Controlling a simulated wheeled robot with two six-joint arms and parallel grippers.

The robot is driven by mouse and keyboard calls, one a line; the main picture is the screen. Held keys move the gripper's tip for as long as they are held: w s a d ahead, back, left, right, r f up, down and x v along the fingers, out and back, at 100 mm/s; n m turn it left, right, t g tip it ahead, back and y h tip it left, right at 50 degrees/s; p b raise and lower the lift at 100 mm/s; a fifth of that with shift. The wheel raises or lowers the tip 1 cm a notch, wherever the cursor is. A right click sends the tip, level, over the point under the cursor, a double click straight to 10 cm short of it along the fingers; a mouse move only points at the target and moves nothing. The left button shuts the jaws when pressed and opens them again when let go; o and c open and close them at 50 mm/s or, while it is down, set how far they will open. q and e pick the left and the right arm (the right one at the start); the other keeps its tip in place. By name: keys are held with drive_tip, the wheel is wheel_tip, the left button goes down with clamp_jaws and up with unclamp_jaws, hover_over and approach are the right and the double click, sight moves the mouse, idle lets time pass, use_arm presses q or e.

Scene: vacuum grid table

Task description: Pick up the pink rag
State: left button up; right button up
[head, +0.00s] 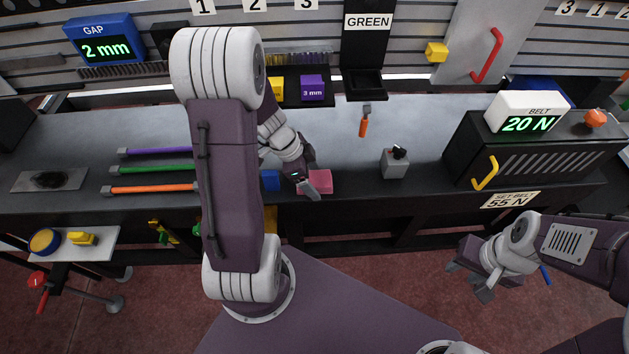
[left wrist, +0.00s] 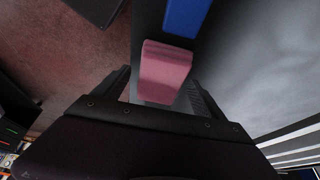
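The pink rag (head: 322,181) lies at the front edge of the grey table (head: 350,200), partly hidden by my left gripper in the head view. My left gripper (head: 309,183) is over the rag from the left. In the left wrist view the rag (left wrist: 165,72) shows between the two spread fingers of my left gripper (left wrist: 160,92). I cannot tell whether the fingers touch it. My right gripper (head: 471,277) is open and empty, out over the floor in front of the table at the right.
A blue piece (head: 270,180) lies just left of the rag; it also shows in the left wrist view (left wrist: 187,15). A grey switch box (head: 395,165) and the black belt unit (head: 530,158) stand to the right. Purple, green and orange rods (head: 150,188) lie at the left.

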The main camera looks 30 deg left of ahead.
sight(320, 178)
use_arm(q)
drive_tip(key=c, duration=1.2)
drive_tip(key=shift+r+p, duration=0.65)
drive_tip(key=shift+p, duration=0.2)
wheel_tip(320, 178, up, 3)
drive_tip(key=shift+r+p, duration=0.2)
drive_tip(key=shift+p, duration=0.15)
drive_tip(key=s+d+r, duration=0.2)
drive_tip(key=s, duration=0.1)
drive_tip(key=s+d+r, duration=0.2)
drive_tip(key=d, duration=0.1)
drive_tip(key=s+d+r, duration=0.2)
drive_tip(key=s, duration=0.1)
drive_tip(key=shift+s+d+r+b, duration=0.35)
drive_tip(key=shift+d+r+b, duration=0.05)
drive_tip(key=o, duration=0.8)
drive_tip(key=shift+c, duration=0.2)
drive_tip(key=c, duration=0.6)
